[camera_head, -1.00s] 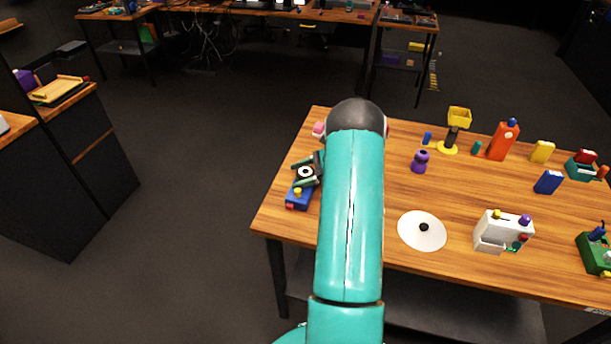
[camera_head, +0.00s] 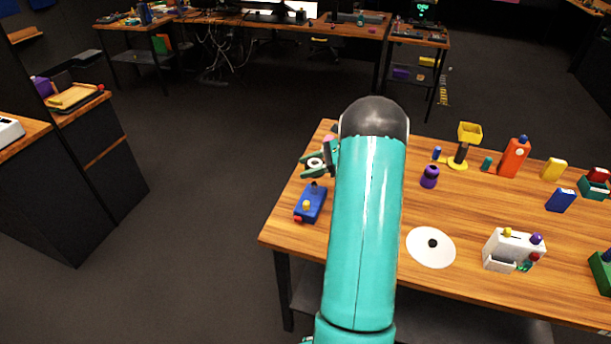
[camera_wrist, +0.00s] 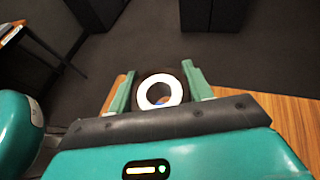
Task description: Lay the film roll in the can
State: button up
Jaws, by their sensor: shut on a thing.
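My gripper (camera_head: 317,164) is shut on the film roll (camera_head: 315,162), a dark roll with a white ring face and an open centre. In the wrist view, the film roll (camera_wrist: 160,91) sits between the two teal fingers of my gripper (camera_wrist: 160,88). The gripper holds the roll above the left part of the table, behind a blue box with knobs. I cannot pick out the can for sure; my arm hides part of the table.
The blue box (camera_head: 311,204) stands at the table's left edge. A white disc (camera_head: 431,260) with a dark centre lies right of my arm.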

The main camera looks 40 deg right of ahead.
jog(key=shift+r, duration=0.7)
jog(key=shift+w+a, duration=0.2)
jog(key=shift+a, duration=0.1)
jog(key=w+a+f, duration=0.2)
jog(key=w+a, duration=0.2)
jog(key=a, duration=0.6)
jog(key=w+a+f, duration=0.3)
jog(key=w+a, duration=0.1)
jog(key=a, duration=0.7)
jog(key=s+a+f, duration=0.1)
jog(key=a+f, duration=0.1)
jog(key=a, duration=0.6)
jog(key=s+a+f+n+g, duration=0.1)
jog(key=s+a+f, duration=0.1)
jog(key=a, duration=0.6)
jog(key=shift+a+f+y, duration=0.15)
jog(key=shift+f+y, duration=0.2)
jog(key=shift+y, duration=0.05)
